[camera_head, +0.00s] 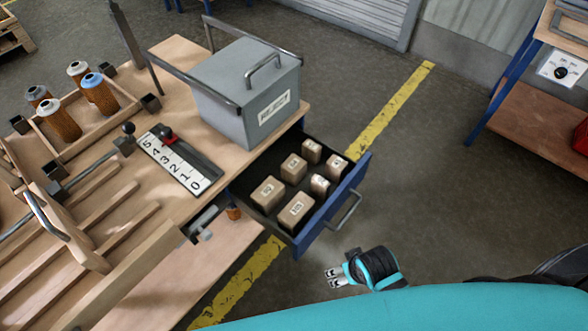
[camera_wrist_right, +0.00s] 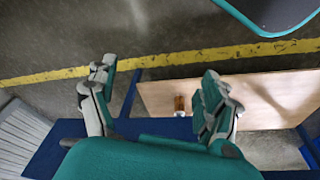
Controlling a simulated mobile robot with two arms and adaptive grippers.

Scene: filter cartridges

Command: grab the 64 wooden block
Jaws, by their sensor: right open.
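Several wooden blocks with small labels sit upright in the open blue drawer (camera_head: 322,217). The far ones are a back block (camera_head: 312,151), a middle-left block (camera_head: 293,168) and a right block (camera_head: 336,167). The nearer ones are a centre block (camera_head: 319,186), a front-left block (camera_head: 267,194) and a front block (camera_head: 296,209). The labels are too small to read surely, so I cannot tell which is 64. My right gripper (camera_head: 334,277) is outside the drawer, to the right of its front corner. It is open and empty in the right wrist view (camera_wrist_right: 155,85). My left gripper is not in view.
The drawer's handle (camera_head: 345,211) sticks out toward the open floor. A grey lidded box (camera_head: 247,92) stands on the workbench above the drawer. A numbered scale (camera_head: 180,162) and a rack of orange cartridges (camera_head: 61,119) are further left. The floor right of the drawer is clear.

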